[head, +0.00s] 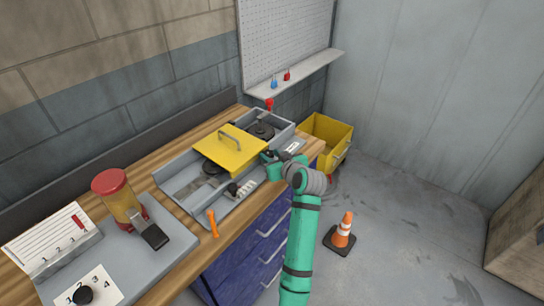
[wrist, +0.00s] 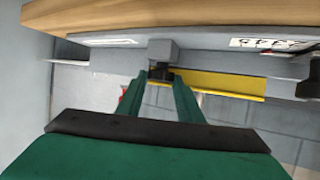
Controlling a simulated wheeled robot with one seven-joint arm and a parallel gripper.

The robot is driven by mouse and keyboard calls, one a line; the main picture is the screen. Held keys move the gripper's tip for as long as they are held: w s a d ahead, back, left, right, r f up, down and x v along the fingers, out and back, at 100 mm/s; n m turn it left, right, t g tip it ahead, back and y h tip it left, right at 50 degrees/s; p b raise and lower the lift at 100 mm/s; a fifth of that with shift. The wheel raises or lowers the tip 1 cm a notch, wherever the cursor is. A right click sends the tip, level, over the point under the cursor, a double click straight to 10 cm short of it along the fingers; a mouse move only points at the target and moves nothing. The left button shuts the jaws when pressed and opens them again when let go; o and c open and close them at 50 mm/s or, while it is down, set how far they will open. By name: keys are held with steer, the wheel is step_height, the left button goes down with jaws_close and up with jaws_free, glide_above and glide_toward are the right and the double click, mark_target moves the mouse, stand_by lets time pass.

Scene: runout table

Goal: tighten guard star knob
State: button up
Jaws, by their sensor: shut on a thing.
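The yellow guard (head: 232,150) with a grey handle lies over the grey machine tray (head: 168,176) on the bench; its edge also shows in the wrist view (wrist: 235,85). My gripper (head: 270,156) is at the right side of the guard. In the wrist view my green fingers (wrist: 161,77) reach to a small dark knob (wrist: 161,70) below a dark block, and are shut on it. The knob is mostly hidden by my gripper in the head view. I cannot tell from the frames how tight it is.
An orange-handled tool (head: 213,223) lies at the bench's front edge. A red-capped canister (head: 115,195) stands on a grey panel at left. A yellow bin (head: 325,141) stands past the bench's far end.

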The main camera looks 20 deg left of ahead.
steer(key=shift+d+f, duration=0.1)
steer(key=o, duration=1.1)
steer(key=shift+c, duration=0.2)
